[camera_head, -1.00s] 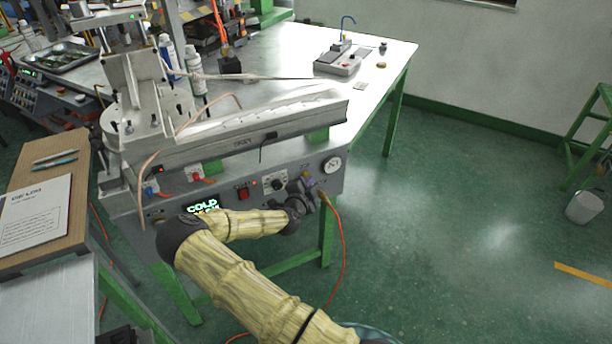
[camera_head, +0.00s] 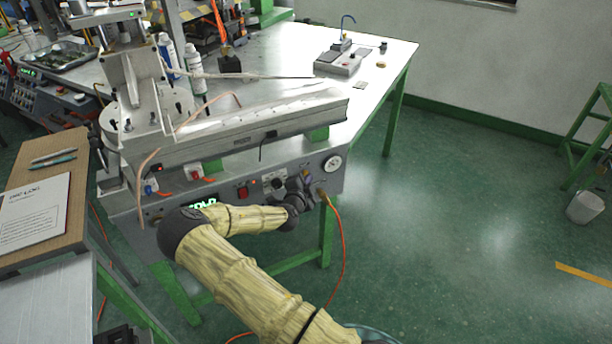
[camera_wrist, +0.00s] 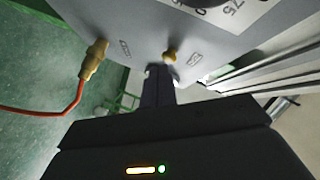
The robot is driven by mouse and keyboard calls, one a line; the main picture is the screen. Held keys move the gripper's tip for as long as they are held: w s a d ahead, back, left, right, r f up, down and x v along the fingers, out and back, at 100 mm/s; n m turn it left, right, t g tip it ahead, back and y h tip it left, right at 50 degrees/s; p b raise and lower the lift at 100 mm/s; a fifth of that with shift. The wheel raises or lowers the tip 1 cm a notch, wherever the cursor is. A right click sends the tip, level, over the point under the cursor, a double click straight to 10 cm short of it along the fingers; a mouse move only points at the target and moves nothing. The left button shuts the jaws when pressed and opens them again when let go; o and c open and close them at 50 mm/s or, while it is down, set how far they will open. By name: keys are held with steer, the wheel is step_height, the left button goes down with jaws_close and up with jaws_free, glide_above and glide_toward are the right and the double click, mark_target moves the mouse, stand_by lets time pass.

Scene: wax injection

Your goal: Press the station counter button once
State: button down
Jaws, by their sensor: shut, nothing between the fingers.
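The wax injection station's grey front panel (camera_head: 330,180) carries a red switch (camera_head: 243,193), a dial (camera_head: 274,182), a round gauge (camera_head: 332,163) and a green lit display (camera_head: 201,203) partly hidden by my arm. I cannot tell which control is the counter button. My gripper (camera_head: 304,184) is shut and empty at the panel's right part, below the gauge. In the wrist view, the dark fingertips (camera_wrist: 159,72) are close together at the panel, just below a brass fitting (camera_wrist: 170,56). Whether they touch the panel is unclear.
An orange hose (camera_head: 341,240) hangs from a brass connector (camera_wrist: 95,60) beside my gripper. A wooden board (camera_head: 75,190) with paper and pens lies at left. A metal-topped table (camera_head: 290,65) stands behind. The green floor at right is mostly open.

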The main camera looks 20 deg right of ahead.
steer(key=shift+w+b, duration=0.35)
steer(key=shift+w, duration=0.1)
stand_by(1.0)
steer(key=shift+s, duration=0.9)
steer(key=shift+s+d+p, duration=0.15)
steer(key=shift+s+p, duration=0.55)
steer(key=shift+s, duration=1.8)
